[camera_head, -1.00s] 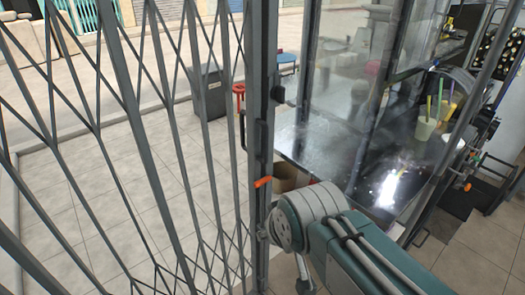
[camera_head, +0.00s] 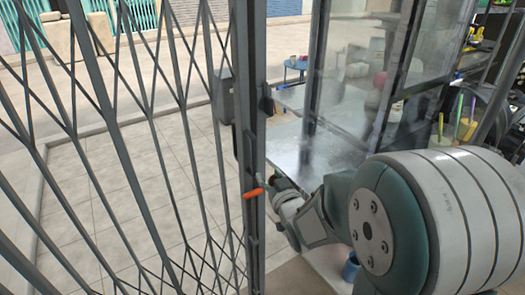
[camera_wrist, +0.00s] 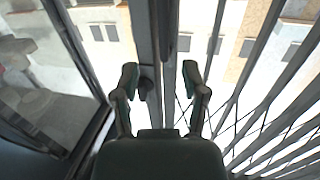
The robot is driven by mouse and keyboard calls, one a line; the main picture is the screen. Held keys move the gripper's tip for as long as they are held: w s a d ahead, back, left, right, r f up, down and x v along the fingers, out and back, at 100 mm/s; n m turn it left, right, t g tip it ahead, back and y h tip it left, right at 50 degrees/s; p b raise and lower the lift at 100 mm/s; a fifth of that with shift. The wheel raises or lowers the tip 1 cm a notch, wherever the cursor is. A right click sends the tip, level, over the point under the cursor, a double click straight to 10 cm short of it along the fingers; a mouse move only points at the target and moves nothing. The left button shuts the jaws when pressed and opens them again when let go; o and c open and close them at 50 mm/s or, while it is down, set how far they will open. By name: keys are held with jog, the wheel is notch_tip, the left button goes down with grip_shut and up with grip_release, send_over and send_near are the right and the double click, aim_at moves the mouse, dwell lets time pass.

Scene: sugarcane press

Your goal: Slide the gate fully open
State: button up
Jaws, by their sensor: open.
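The grey folding lattice gate (camera_head: 115,140) fills the left half of the head view, stretched out with its bars spread. Its upright end post (camera_head: 250,110) stands near the middle, with an orange lever (camera_head: 254,192) on it. A dark bar handle (camera_head: 237,140) sits along the post's left side. My arm reaches toward the post from the right; my fingertips are not clear there. In the wrist view my gripper (camera_wrist: 161,80) is open. Its two fingers stand on either side of the upright post (camera_wrist: 168,50), with no clear grip on it.
A glass-sided stall (camera_head: 350,90) with a metal counter stands right of the post. A blue stool (camera_head: 297,65) is behind it. Pale tiled floor (camera_head: 100,200) lies beyond the lattice. The glass frame (camera_wrist: 80,60) is close on the left in the wrist view.

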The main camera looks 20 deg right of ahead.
aim_at(255, 155)
jog(key=w, duration=1)
jog(key=shift+w+a, duration=0.35)
jog(key=shift+a, duration=0.05)
jog(key=shift+w+a, duration=0.1)
jog(key=shift+a, duration=0.55)
jog(key=c, duration=0.4)
grip_shut()
jog(key=shift+d, duration=0.35)
